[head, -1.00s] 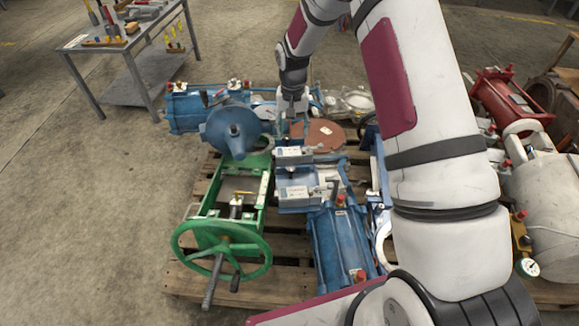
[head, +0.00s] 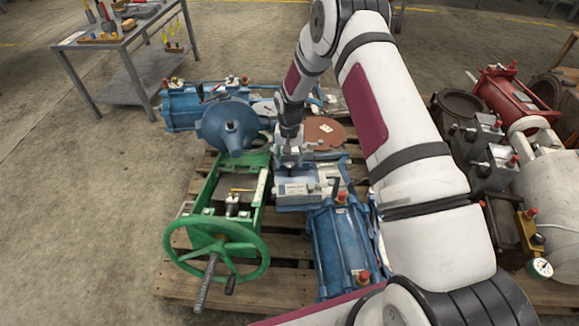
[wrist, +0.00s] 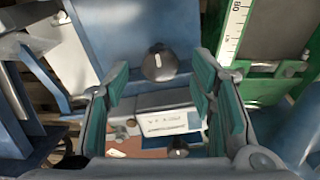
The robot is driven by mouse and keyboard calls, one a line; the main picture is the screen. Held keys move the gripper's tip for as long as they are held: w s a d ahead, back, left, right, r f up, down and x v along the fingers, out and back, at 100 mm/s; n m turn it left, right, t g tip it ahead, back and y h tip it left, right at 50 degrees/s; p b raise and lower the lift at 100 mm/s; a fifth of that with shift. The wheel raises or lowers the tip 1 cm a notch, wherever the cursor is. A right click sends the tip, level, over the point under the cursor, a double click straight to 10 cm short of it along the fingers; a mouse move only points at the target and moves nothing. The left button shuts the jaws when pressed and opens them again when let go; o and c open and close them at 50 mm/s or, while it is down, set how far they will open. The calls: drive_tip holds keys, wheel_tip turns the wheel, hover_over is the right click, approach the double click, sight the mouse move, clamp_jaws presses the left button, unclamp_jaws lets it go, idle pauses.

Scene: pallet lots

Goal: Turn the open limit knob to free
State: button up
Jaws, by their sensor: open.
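A round dark grey knob (wrist: 160,64) with a white pointer mark sits on a blue surface in the wrist view, just beyond my fingertips. A second dark knob (wrist: 178,148) shows lower down, beside a pale box with a printed label (wrist: 172,122). I cannot read which knob is the open limit one. My gripper (wrist: 160,78) is open, with teal-padded fingers on either side of the gap and nothing held. In the head view my gripper (head: 291,158) is over the grey boxes of the blue actuator (head: 340,243), and hides the knobs there.
A green frame with a handwheel (head: 216,250) stands close on the left, and a blue domed actuator (head: 228,127) behind it. All rest on a wooden pallet (head: 180,285). Red and white equipment (head: 540,170) crowds the right.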

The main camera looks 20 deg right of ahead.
drive_tip(key=shift+f, duration=0.95)
drive_tip(key=c, duration=1.1)
drive_tip(key=shift+c, duration=0.2)
